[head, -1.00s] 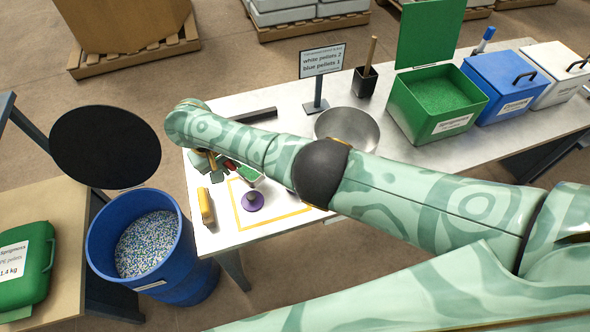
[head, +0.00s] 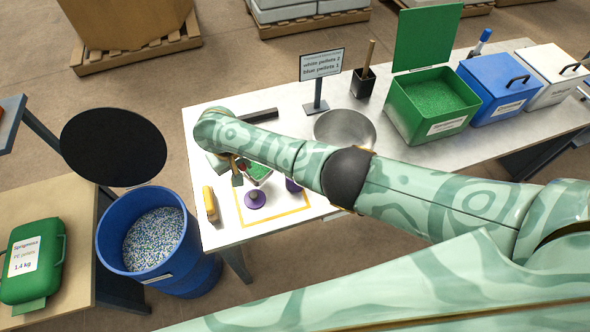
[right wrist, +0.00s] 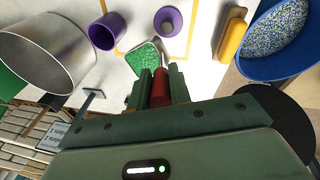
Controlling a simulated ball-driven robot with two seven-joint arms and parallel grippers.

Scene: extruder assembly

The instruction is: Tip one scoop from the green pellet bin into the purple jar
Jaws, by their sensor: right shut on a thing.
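My right gripper (right wrist: 160,90) is shut on the red handle (right wrist: 160,85) of a scoop. The scoop's pan (right wrist: 145,57) holds green pellets; it also shows in the head view (head: 258,173) below my forearm. Two purple jars stand on the table: one (head: 255,199) is left and nearer in the head view, the other (head: 292,186) is partly hidden by my arm. In the right wrist view they are at the right (right wrist: 168,20) and left (right wrist: 107,30) of the pan, apart from it. The green pellet bin (head: 430,127) stands open, full of green pellets. My left gripper is out of view.
A metal bowl (head: 345,128) and a sign (head: 321,65) stand behind my right arm. A blue barrel (head: 150,275) of mixed pellets stands off the table.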

